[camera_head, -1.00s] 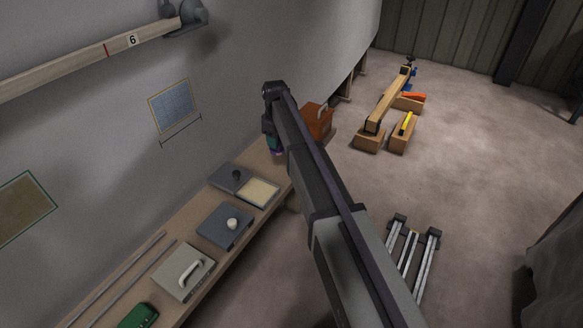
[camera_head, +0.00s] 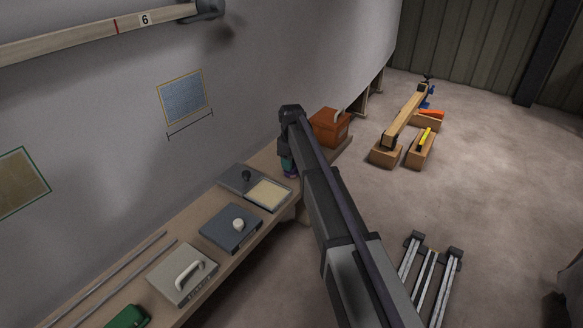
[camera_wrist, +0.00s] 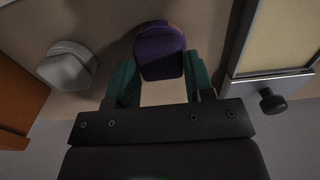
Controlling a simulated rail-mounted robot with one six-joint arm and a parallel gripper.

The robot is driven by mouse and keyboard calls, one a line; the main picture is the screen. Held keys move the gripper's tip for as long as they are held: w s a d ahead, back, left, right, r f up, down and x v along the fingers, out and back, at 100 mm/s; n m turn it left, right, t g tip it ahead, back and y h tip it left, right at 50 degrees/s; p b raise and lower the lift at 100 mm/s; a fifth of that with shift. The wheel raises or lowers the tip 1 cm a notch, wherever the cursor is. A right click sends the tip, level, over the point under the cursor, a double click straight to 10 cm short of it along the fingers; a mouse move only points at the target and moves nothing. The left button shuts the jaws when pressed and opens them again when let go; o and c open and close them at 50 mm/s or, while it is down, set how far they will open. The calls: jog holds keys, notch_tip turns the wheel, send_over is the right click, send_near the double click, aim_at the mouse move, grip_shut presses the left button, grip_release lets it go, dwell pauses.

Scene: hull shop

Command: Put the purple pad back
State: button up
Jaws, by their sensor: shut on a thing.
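The purple pad (camera_wrist: 160,52) sits between the teal fingers of my gripper (camera_wrist: 158,82) in the wrist view. It has a rounded outline, and my gripper is shut on it. In the head view my gripper (camera_head: 289,166) is over the far part of the wall bench (camera_head: 166,238), between the orange-brown box and the tray with a pale panel. Only a sliver of the pad shows there, below the fingers. I cannot tell whether the pad touches the bench. A pale grey pad-like piece (camera_wrist: 67,68) lies on the bench to the left in the wrist view.
The orange-brown box (camera_head: 329,127) with a handle stands beyond my gripper. The open tray (camera_head: 240,177) with its black knob is on the near side. A blue-grey lidded box (camera_head: 230,229) and a grey box with a white handle (camera_head: 183,276) stand nearer.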

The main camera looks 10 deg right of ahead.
jog(key=shift+f, duration=0.15)
jog(key=o, duration=0.9)
notch_tip(320, 180, up, 13)
jog(key=p, duration=1.2)
jog(key=s+m, duration=0.9)
jog(key=s, duration=2.7)
notch_tip(320, 180, up, 14)
jog(key=p, duration=1.4)
jog(key=shift+w+p, duration=0.3)
jog(key=shift+w, duration=0.05)
